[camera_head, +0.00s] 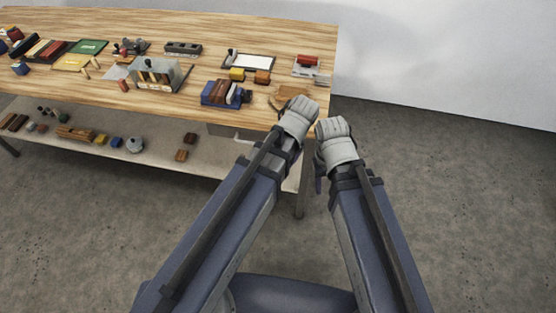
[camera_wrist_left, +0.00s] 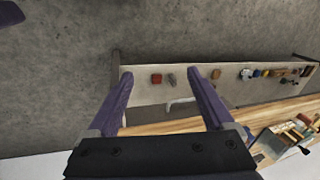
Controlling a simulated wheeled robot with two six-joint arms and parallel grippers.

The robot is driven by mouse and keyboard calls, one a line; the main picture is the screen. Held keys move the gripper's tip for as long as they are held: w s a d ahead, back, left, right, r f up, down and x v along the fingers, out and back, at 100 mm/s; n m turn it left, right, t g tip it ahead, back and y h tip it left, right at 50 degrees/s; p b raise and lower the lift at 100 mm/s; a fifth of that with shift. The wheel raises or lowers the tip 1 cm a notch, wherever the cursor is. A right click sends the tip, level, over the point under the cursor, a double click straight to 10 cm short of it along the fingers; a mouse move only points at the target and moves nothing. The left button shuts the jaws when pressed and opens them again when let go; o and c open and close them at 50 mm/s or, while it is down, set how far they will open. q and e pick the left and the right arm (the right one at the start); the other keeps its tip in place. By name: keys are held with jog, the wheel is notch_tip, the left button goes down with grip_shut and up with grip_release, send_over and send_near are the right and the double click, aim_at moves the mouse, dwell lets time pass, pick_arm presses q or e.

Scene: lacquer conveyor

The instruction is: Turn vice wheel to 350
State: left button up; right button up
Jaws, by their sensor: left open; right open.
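A pale bent handle (camera_head: 243,137) sticks out under the front edge of the workbench, beside a grey block; it may be part of the vice. It also shows in the left wrist view (camera_wrist_left: 181,103), beyond my left fingers and apparently between them. I cannot make out a full wheel or any scale reading. My left gripper (camera_wrist_left: 159,75) is open with nothing between its fingers. In the head view its wrist hides its fingers near the bench's front right corner. My right gripper (camera_head: 320,165) is open, just right of that corner, its fingers mostly hidden.
The wooden workbench (camera_head: 130,85) carries several tools, blocks and a blue box (camera_head: 213,98). A lower shelf (camera_head: 165,150) holds small items. A bench leg (camera_head: 300,200) stands near my arms. The floor on the right is clear.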

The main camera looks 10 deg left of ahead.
pick_arm(q)
jog(key=shift+s, duration=0.15)
jog(key=shift+c, duration=0.7)
jog(key=s+d+m, duration=0.1)
jog(key=s, duration=0.1)
jog(key=s+m+h, duration=0.1)
jog(key=m, duration=0.1)
jog(key=s+d+m, duration=0.1)
jog(key=s, duration=0.1)
jog(key=shift+s+d+f+m+h, duration=0.3)
jog(key=shift+f+m+h, duration=0.05)
jog(key=shift+m+h, duration=0.05)
jog(key=c, duration=0.6)
jog(key=shift+s+d+m, duration=0.15)
jog(key=shift+d+m, duration=0.05)
jog(key=shift+m, duration=0.1)
jog(key=shift+c, duration=0.4)
